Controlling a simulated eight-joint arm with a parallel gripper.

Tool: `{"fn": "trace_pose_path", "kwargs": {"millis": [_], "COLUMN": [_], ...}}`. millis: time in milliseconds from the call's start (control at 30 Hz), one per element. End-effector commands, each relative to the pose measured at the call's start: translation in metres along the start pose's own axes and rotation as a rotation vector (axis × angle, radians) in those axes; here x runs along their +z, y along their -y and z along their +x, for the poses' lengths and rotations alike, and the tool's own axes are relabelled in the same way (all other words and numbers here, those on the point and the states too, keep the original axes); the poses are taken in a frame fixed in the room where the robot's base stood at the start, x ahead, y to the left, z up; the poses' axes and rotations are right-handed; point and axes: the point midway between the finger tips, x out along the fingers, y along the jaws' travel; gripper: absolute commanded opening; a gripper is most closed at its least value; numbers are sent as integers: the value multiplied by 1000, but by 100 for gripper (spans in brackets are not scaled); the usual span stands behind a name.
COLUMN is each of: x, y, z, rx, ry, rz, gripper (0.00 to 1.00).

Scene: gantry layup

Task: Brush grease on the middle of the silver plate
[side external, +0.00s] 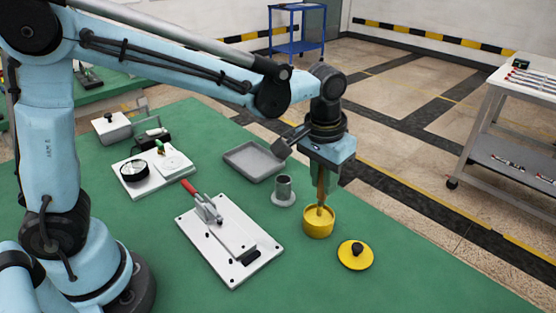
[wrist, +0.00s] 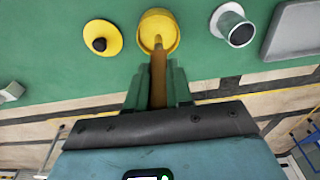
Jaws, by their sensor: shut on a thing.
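My gripper (side external: 322,176) is shut on a brush (side external: 320,192) with a brown handle, held upright. The brush's lower end is inside the yellow pot (side external: 318,224), and its bristles are hidden there. In the wrist view, the brush (wrist: 158,78) runs from between the fingers to the yellow pot (wrist: 158,18). A thin silver plate (side external: 232,238) lies on a white base board (side external: 206,249) beside a red-handled clamp (side external: 205,203), to the left of the pot. The plate is out of the wrist view.
A yellow lid with a black knob (side external: 356,255) lies right of the pot. A grey cylindrical holder (side external: 284,190) stands just left of it, with a grey tray (side external: 252,161) behind. A white board with a dial (side external: 155,172) lies farther left. The green table is clear at front right.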

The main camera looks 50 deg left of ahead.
Motion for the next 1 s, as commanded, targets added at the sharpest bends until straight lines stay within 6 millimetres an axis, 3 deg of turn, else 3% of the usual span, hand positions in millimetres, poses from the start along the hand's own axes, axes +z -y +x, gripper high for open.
{"fn": "trace_pose_path", "kwargs": {"millis": [700, 1000], "x": [-6, -7], "y": [0, 0], "z": [-53, -62], "rx": [0, 0], "ry": [0, 0], "rz": [0, 0], "gripper": [0, 0]}}
